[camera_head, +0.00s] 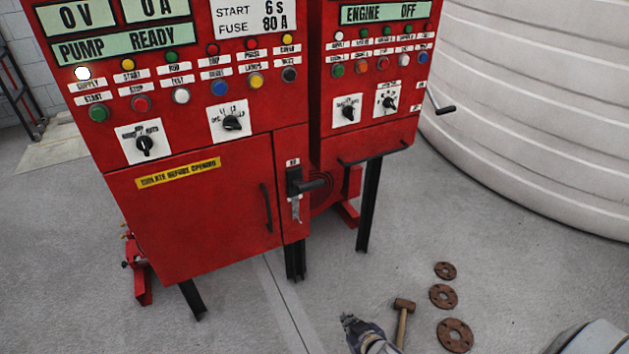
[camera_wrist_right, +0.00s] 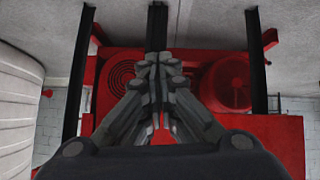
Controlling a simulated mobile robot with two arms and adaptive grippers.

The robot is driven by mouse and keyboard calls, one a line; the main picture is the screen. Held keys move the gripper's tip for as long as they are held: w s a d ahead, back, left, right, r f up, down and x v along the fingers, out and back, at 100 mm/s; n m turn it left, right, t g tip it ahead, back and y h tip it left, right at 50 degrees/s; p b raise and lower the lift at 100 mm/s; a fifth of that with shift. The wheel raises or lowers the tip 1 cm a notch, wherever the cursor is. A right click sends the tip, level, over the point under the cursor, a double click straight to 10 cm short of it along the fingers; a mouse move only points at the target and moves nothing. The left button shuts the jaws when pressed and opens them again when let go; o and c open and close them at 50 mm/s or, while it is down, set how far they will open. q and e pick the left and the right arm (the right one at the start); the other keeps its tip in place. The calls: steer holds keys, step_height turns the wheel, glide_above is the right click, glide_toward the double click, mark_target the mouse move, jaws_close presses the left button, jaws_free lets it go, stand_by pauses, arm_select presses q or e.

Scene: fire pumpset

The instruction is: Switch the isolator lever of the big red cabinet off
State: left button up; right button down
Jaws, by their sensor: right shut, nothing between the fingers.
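The big red cabinet (camera_head: 205,235) stands at left in the head view, its display reading PUMP READY. Its isolator lever (camera_head: 314,186) is a black handle on a dark plate at the lower right of the front, sticking out to the right. The small label above the lever is too small to read. My right gripper (camera_head: 347,319) is low in the head view, below and right of the lever, clearly apart from it. In the right wrist view its fingers (camera_wrist_right: 157,62) are together and empty; the lever cannot be made out there. My left gripper is not in view.
A second red cabinet (camera_head: 365,140) with a side crank (camera_head: 440,104) stands to the right. A pale ribbed tank (camera_head: 540,110) fills the upper right. A hammer (camera_head: 403,310) and rusty flanges (camera_head: 454,335) lie on the floor. Black legs (camera_head: 368,205) support the cabinets.

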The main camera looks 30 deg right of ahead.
steer(key=w+r+t, duration=0.3)
steer(key=w+r, duration=0.2)
steer(key=r, duration=0.6)
steer(key=w+r+t, duration=0.2)
steer(key=w+r, duration=0.3)
steer(key=r, duration=0.6)
step_height(320, 180, up, 20)
steer(key=a+t+b, duration=0.1)
steer(key=t, duration=0.3)
steer(key=shift+w+a+m+y, duration=0.2)
steer(key=shift+m+y, duration=0.1)
steer(key=shift+y, duration=0.1)
steer(key=r+p, duration=0.1)
steer(key=p, duration=0.1)
glide_above(305, 185)
steer(key=s+d, duration=0.1)
steer(key=d, duration=0.1)
steer(key=shift+s+a+f+b, duration=0.1)
steer(key=shift+s+f+b, duration=0.15)
steer(key=shift+f, duration=0.8)
steer(key=shift+s+a+f+b, duration=0.1)
steer(key=shift+s+f+b, duration=0.15)
steer(key=shift+f, duration=0.75)
steer(key=shift+w, duration=0.15)
